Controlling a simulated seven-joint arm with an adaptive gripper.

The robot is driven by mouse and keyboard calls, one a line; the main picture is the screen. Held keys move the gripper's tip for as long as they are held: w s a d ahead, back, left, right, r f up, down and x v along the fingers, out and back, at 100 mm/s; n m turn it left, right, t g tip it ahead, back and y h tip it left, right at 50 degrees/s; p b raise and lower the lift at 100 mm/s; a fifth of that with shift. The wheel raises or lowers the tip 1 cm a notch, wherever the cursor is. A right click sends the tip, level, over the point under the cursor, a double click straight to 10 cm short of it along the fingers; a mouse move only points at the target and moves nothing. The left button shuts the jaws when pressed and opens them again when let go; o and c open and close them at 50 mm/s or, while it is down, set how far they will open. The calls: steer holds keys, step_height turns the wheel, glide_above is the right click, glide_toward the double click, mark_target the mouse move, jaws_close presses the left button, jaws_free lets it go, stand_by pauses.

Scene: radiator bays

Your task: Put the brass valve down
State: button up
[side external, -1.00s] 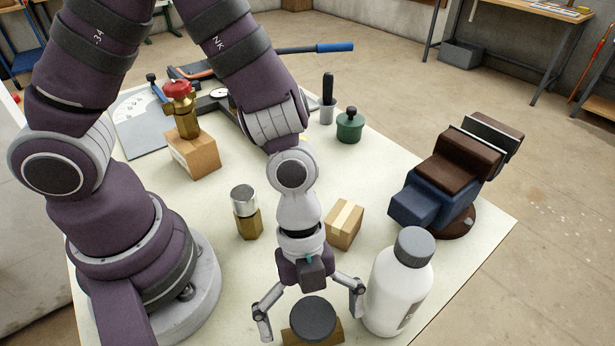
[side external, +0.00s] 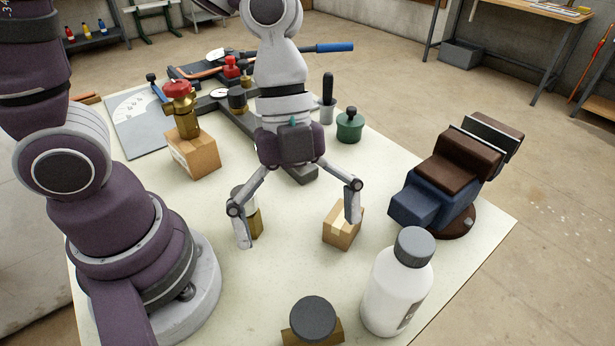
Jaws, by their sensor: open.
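My gripper (side external: 298,230) is open and empty above the middle of the table, fingers spread wide. A brass valve with a red handwheel (side external: 182,112) stands upright on a small cardboard box (side external: 193,152) at the left. A brass piece with a silver cap (side external: 255,222) stands partly hidden behind my gripper's left finger. A brass piece with a dark round cap (side external: 313,318) stands at the front, apart from my gripper; the picture's lower edge cuts it off. I cannot tell which brass piece the task names.
A taped carton (side external: 342,228) is partly behind my right finger. A white bottle (side external: 397,285) stands at front right, a blue and brown vise (side external: 440,185) at the right. A green jar (side external: 350,127) and dark fittings (side external: 238,99) stand farther back.

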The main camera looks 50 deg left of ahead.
steer(key=w+a+r+n+t+y, duration=0.1)
steer(key=a+r+n+t+y, duration=0.1)
steer(key=a+n, duration=0.5)
steer(key=a+r+n+t+y, duration=0.2)
steer(key=a+r+n+t, duration=0.2)
steer(key=n, duration=1.1)
steer(key=a+t, duration=0.1)
steer(key=a, duration=0.1)
steer(key=shift+w+a, duration=0.35)
steer(key=shift+a, duration=0.05)
steer(key=shift+r, duration=0.1)
